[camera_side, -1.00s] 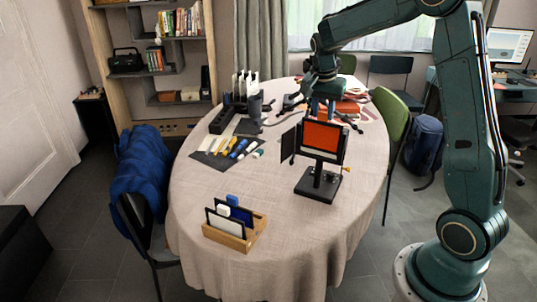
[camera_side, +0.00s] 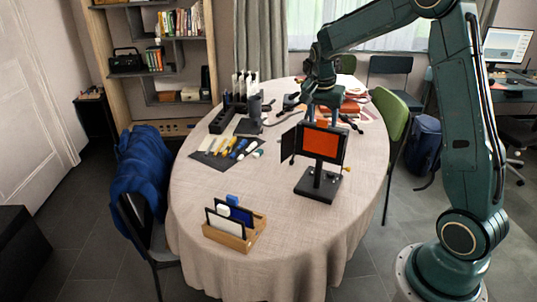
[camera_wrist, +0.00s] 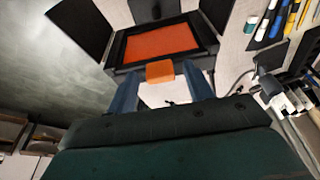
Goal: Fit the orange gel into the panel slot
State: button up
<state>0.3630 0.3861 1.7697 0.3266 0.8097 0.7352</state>
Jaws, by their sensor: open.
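The orange gel (camera_side: 318,144) sits inside the black panel (camera_side: 344,148), filling its window in the side view. The panel stands upright on a black base (camera_side: 316,187) on the table. In the wrist view the orange gel (camera_wrist: 160,42) lies within the panel's dark frame, and its orange tab (camera_wrist: 160,72) sticks out past the near edge. My gripper (camera_side: 323,113) is right above the panel's top edge, with its fingers apart. In the wrist view the two fingers stand on either side of the tab, with gaps showing.
A wooden rack (camera_side: 232,240) with white-tabbed and blue-tabbed frames stands at the table's front. Dark flaps (camera_side: 288,144) spread from the panel's side. Markers (camera_side: 238,147) on a dark mat and a black caddy (camera_side: 213,119) are to the left.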

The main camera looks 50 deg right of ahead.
jog(key=v, duration=1.2)
jog(key=shift+r, duration=0.15)
dwell(0.5)
jog(key=s+a+r+n+t, duration=0.3)
jog(key=s+a+n, duration=0.4)
jog(key=s+a, duration=0.3)
jog(key=s+a+f+n+t+y, duration=0.2)
jog(key=s+a+f+n, duration=0.3)
jog(key=s, duration=0.8)
jog(key=a+n+y, duration=0.1)
jog(key=a+n, duration=0.2)
jog(key=a, duration=0.1)
jog(key=shift+a+f+n, duration=0.2)
jog(key=shift+a+n, duration=0.05)
jog(key=shift+n, duration=0.05)
